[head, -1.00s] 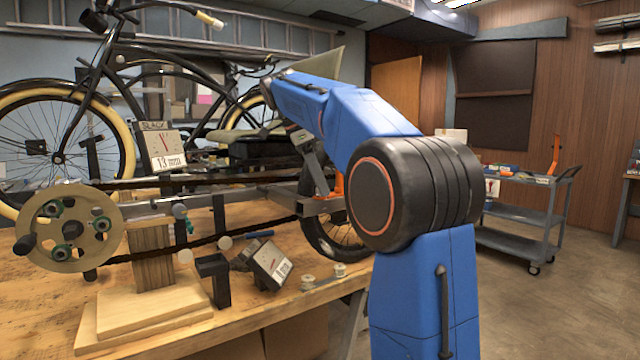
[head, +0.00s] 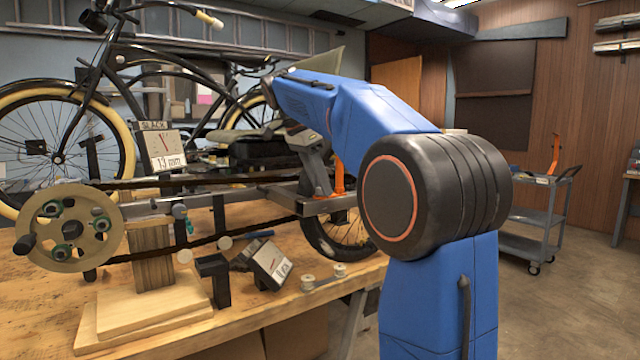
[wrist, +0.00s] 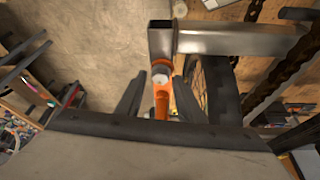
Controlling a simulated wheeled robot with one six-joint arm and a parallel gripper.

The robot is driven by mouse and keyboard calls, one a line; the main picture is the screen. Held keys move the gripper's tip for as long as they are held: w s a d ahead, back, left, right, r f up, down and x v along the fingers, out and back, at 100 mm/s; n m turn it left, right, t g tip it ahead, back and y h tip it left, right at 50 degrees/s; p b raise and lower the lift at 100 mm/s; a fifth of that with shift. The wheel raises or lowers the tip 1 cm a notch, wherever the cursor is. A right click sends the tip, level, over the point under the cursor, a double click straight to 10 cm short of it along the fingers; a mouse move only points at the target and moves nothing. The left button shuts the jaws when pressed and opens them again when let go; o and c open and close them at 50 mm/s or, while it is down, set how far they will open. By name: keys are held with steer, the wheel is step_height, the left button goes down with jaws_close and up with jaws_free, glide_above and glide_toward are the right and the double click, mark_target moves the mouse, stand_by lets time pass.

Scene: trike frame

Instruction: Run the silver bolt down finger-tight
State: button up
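In the wrist view a small silver-white bolt head (wrist: 160,77) shows at the top of an orange part (wrist: 161,102), just below the open end of a square steel frame tube (wrist: 161,38). My gripper (wrist: 157,88) has its two dark fingers apart, one on each side of the bolt and orange part, with gaps visible. How deep the bolt sits cannot be told. In the head view the orange part (head: 339,180) stands at the right end of the trike frame (head: 318,205), beside my wrist; the bolt and fingertips are not clear there.
The workbench (head: 40,310) carries the frame, a wooden stand (head: 150,250), a handwheel (head: 68,228) and a tilted gauge box (head: 270,265). Chain runs (wrist: 280,75) lie right of the tube in the wrist view. A grey cart (head: 530,220) stands on open floor at right.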

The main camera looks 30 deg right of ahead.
steer(key=shift+n, duration=0.3)
steer(key=shift+n+t, duration=0.5)
steer(key=shift+n, duration=0.3)
steer(key=shift+n+t, duration=0.3)
steer(key=shift+n, duration=0.6)
steer(key=shift+c, duration=0.7)
steer(key=c, duration=0.5)
steer(key=shift+o, duration=0.2)
steer(key=shift+m, duration=0.9)
steer(key=shift+g, duration=0.4)
steer(key=shift+m+g, duration=0.3)
steer(key=shift+m, duration=0.5)
